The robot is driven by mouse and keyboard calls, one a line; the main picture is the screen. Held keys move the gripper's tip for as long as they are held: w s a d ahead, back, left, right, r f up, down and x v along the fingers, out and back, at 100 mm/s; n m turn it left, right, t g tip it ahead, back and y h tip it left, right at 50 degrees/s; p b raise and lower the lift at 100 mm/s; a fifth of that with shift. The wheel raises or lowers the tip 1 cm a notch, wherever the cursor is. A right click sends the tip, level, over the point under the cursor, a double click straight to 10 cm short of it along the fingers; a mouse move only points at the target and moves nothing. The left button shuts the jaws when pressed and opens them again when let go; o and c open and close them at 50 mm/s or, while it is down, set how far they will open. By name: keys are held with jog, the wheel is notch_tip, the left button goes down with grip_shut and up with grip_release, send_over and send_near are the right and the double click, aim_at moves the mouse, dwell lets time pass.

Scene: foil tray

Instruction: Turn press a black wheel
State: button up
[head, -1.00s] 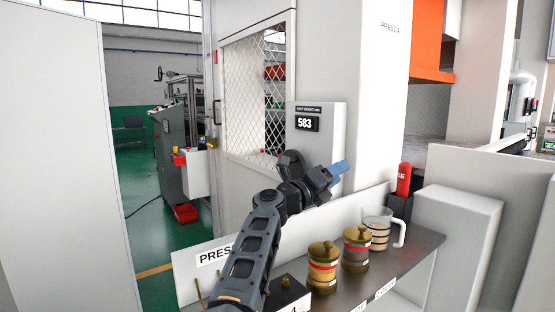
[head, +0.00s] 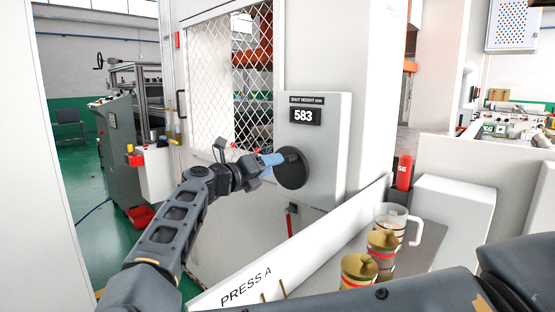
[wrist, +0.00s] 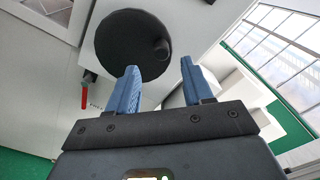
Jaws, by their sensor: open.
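The black wheel (head: 291,170) is a round disc on the front of a light grey box under the display reading 583 (head: 306,116). In the wrist view the wheel (wrist: 122,42) shows nearly face-on, with a small round black knob (wrist: 161,49) near its rim. My gripper (head: 272,159) is at the wheel's left side in the head view, its blue fingers overlapping the wheel's edge. In the wrist view my gripper (wrist: 159,64) is open and empty, the knob showing just beyond the gap between its fingertips. I cannot tell whether the fingers touch the wheel.
A mesh guard (head: 217,85) stands left of the box. A red-handled part (head: 291,222) hangs below the wheel. A low white panel marked PRESS A (head: 246,288) runs in front. Behind it a shelf holds brass-lidded jars (head: 382,254), a clear jug (head: 396,222) and a red bottle (head: 404,172).

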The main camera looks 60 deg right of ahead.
aim_at(286, 161)
jog(key=p+x, duration=0.2)
jog(key=x, duration=0.5)
jog(key=shift+s+d, duration=0.1)
jog(key=shift+d, duration=0.1)
jog(key=shift+c, duration=0.3)
grip_shut()
